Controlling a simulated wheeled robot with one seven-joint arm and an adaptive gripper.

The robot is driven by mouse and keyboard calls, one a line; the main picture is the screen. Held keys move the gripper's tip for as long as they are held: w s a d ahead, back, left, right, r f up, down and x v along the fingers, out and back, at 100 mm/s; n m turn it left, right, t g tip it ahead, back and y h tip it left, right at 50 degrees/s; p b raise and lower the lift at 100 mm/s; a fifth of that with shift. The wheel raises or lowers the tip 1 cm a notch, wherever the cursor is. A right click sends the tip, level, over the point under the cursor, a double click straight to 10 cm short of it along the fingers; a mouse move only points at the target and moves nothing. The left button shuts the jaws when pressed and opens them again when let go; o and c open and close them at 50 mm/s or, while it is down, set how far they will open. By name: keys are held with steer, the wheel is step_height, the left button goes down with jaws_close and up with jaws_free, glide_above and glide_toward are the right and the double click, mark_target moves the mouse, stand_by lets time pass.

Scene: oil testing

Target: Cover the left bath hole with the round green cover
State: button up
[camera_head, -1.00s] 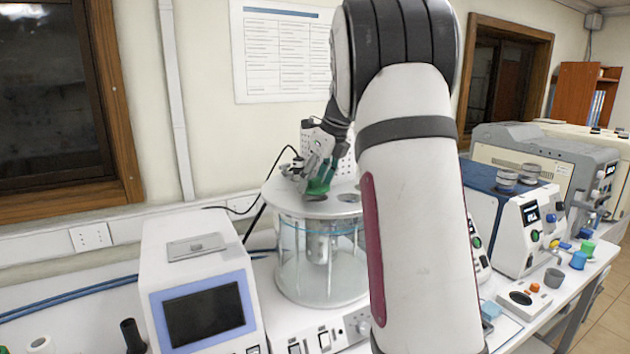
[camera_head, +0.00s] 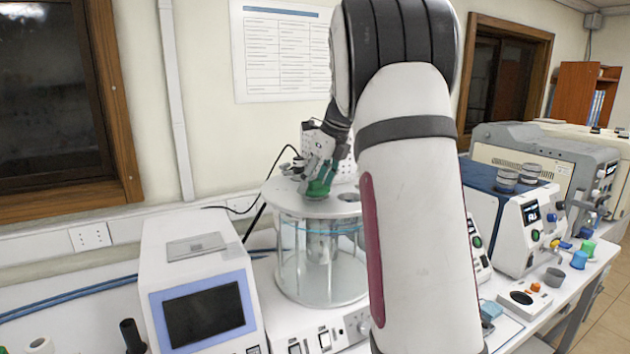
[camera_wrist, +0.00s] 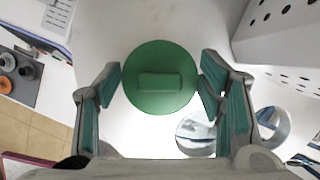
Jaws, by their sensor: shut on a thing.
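The round green cover (camera_wrist: 160,50) with a raised bar handle shows from above in the wrist view, between the two fingers of my gripper (camera_wrist: 161,84). My gripper is shut on the cover by its sides. In the head view the green cover (camera_head: 318,190) lies low at the left hole of the bath lid (camera_head: 290,205), looking flat and level with the lid. The left hole is hidden under it. I cannot tell whether it is fully seated. The glass bath (camera_head: 318,262) stands below the lid. Another lid hole (camera_head: 348,197) is open to the right.
A white device with a screen (camera_head: 203,312) stands left of the bath. My arm blocks the view to the right of the bath. A perforated white box (camera_wrist: 280,45) stands close by in the wrist view. Blue and white testers (camera_head: 520,225) stand farther right.

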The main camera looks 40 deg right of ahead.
steer(key=shift+f, duration=0.45)
steer(key=o, duration=0.8)
steer(key=shift+p+v, duration=1.5)
steer(key=shift+v, duration=4)
